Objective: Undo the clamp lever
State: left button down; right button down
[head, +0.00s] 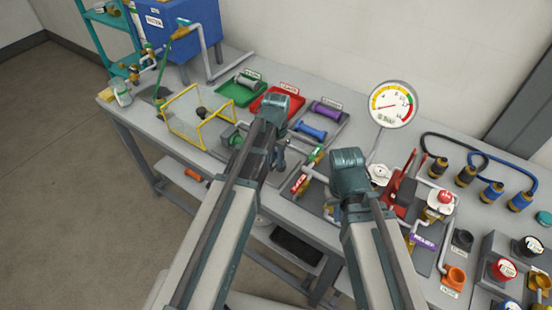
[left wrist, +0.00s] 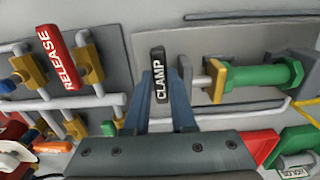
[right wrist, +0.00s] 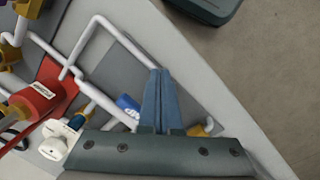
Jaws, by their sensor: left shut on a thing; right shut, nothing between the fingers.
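The black clamp lever (left wrist: 160,78), labelled CLAMP, stands between the two blue fingers of my left gripper (left wrist: 160,98) in the left wrist view. The gripper is shut on it. To the right of the lever are a grey rod, a yellow block (left wrist: 217,80) and a green cylinder (left wrist: 265,76) on a grey plate. In the head view my left gripper (head: 280,155) hides the lever, and the green part (head: 232,138) shows just left of it. My right gripper (right wrist: 160,85) is shut and empty above the bench's front part.
A red RELEASE lever (left wrist: 62,60) on white piping lies left of the clamp. A yellow-framed clear guard (head: 198,112), red and green trays, and a pressure gauge (head: 393,104) stand behind. Red valve parts (right wrist: 42,98) and white pipes are close to my right gripper.

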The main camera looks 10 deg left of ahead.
pick_arm(q)
jog(key=shift+d+n, duration=0.1)
jog(key=shift+n, duration=0.3)
jog(key=n, duration=0.2)
jog(key=d+n, duration=0.1)
jog(key=n, duration=0.1)
jog(key=shift+d+n, duration=0.1)
jog(key=shift+n, duration=0.3)
jog(key=n, duration=0.2)
jog(key=d+n, duration=0.1)
jog(key=n, duration=0.2)
jog(key=shift+w+d, duration=0.1)
jog(key=shift+w, duration=0.1)
jog(key=n, duration=0.3)
jog(key=shift+w+d+n, duration=0.3)
jog(key=shift+n, duration=0.1)
jog(key=shift+w+d+n, duration=0.1)
jog(key=shift+w+n, duration=0.05)
jog(key=shift+n, duration=0.65)
jog(key=shift+w+d+n, duration=0.1)
jog(key=shift+w+n, duration=0.05)
jog(key=shift+n, duration=0.95)
jog(key=c, duration=1)
grip_release()
